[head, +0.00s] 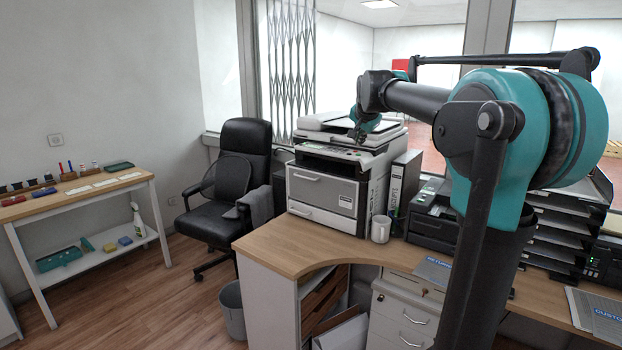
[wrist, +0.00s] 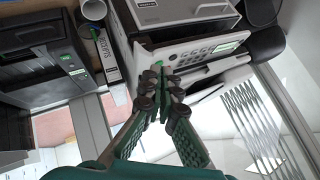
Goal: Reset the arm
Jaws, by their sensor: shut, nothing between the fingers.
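My arm reaches out from the right side of the head view, its far end over the counter. My gripper (head: 357,132) is in front of the printer's (head: 335,175) control panel and top. In the wrist view my gripper (wrist: 162,78) shows with its fingertips together and nothing between them. The printer's panel (wrist: 205,48), with a small green screen, lies beyond the fingertips. I cannot tell from these views whether the fingers touch the printer.
A white mug (head: 381,229) and a binder (head: 404,184) stand right of the printer on the wooden counter (head: 300,240). A smaller black printer (head: 433,220) and black letter trays (head: 560,235) are further right. An office chair (head: 236,185) and side table (head: 85,190) stand left.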

